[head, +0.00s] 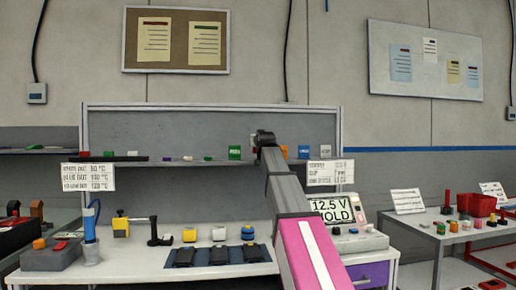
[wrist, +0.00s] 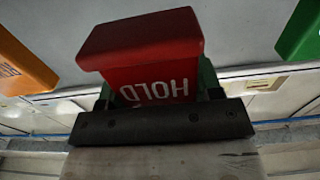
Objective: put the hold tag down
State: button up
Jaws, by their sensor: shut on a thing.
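The hold tag (wrist: 140,45) is a red block with upside-down white "HOLD" lettering in the wrist view. My gripper (wrist: 156,90) is shut on it, with a finger at each side of its lettered part. In the head view my gripper (head: 264,138) is at the back shelf (head: 215,161), between a green block (head: 235,152) and an orange block (head: 284,151). Green (wrist: 302,32) and orange (wrist: 22,65) blocks flank the tag in the wrist view, apart from it. My arm hides the tag in the head view. I cannot tell whether the tag touches the shelf.
A blue block (head: 304,152) and a pale block (head: 325,151) stand farther right on the shelf. A side table (head: 425,218) stands right.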

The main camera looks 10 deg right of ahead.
jog(key=shift+w+f, duration=0.2)
jog(key=shift+f, duration=0.5)
jog(key=shift+w+f, duration=0.2)
jog(key=shift+f, duration=0.5)
jog(key=shift+f, duration=0.2)
jog(key=o, duration=0.9)
jog(key=shift+s, duration=0.1)
